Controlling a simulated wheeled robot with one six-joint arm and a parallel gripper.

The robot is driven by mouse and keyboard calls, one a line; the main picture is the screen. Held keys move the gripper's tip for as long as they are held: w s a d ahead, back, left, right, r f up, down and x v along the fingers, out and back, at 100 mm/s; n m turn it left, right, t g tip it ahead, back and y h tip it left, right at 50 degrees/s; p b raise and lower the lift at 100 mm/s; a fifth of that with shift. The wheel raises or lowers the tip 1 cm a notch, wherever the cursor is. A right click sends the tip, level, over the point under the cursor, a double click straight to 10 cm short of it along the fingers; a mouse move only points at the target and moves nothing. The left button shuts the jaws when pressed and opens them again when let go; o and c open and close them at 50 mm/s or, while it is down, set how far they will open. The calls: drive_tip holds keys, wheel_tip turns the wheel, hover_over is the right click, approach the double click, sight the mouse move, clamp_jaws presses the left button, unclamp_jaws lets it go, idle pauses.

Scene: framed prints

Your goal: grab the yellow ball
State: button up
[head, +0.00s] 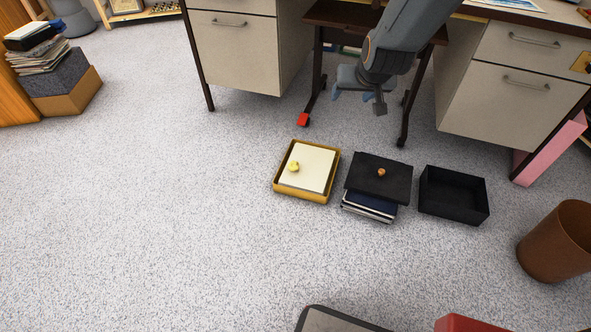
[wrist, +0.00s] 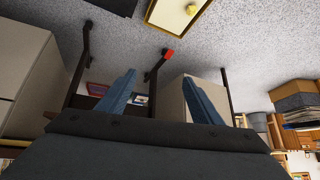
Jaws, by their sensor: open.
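The small yellow ball (head: 293,167) sits on the left part of a pale sheet in a yellow tray (head: 275,186) on the floor. It also shows at the top edge of the wrist view (wrist: 192,9), on the pale surface. My gripper (head: 360,98) is in front of the desk's knee space, up and to the right of the tray in the head view, apart from the ball. In the wrist view its two blue fingers (wrist: 159,75) are spread with nothing between them.
A small orange thing (head: 381,172) sits on a black folder stack (head: 365,181), beside an empty black tray (head: 453,207). A red cube (head: 303,120) lies near a desk leg. A brown bin (head: 556,243) stands at right.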

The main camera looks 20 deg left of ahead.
drive_tip(key=w+a+f+t+y+b, duration=0.1)
drive_tip(key=w+a+f+b, duration=0.1)
drive_tip(key=w+a+f, duration=0.3)
drive_tip(key=w+a+f+t+b, duration=0.1)
drive_tip(key=w+a+f, duration=0.15)
drive_tip(key=f, duration=0.45)
drive_tip(key=n+t+y+b, duration=0.2)
drive_tip(key=t+y+b, duration=0.1)
drive_tip(key=t+b, duration=0.25)
hover_over(295, 167)
drive_tip(key=d, duration=0.3)
wheel_tip(295, 167, down, 20)
drive_tip(key=s+f+b, duration=0.1)
drive_tip(key=f+b, duration=0.1)
drive_tip(key=f, duration=0.3)
drive_tip(key=s+f+y+b, duration=0.1)
drive_tip(key=s+f+b, duration=0.1)
drive_tip(key=f, duration=0.4)
drive_tip(key=s+f+t+y+b, duration=0.1)
drive_tip(key=f+b, duration=0.2)
drive_tip(key=f, duration=0.3)
drive_tip(key=shift+s+a, duration=0.15)
drive_tip(key=shift+a, duration=0.05)
drive_tip(key=shift+w+a+r+b, duration=0.35)
drive_tip(key=shift+w+a, duration=0.05)
drive_tip(key=shift+w, duration=0.25)
drive_tip(key=shift+b+x, duration=1.5)
drive_tip(key=shift+x, duration=1.5)
drive_tip(key=shift+c, duration=0.5)
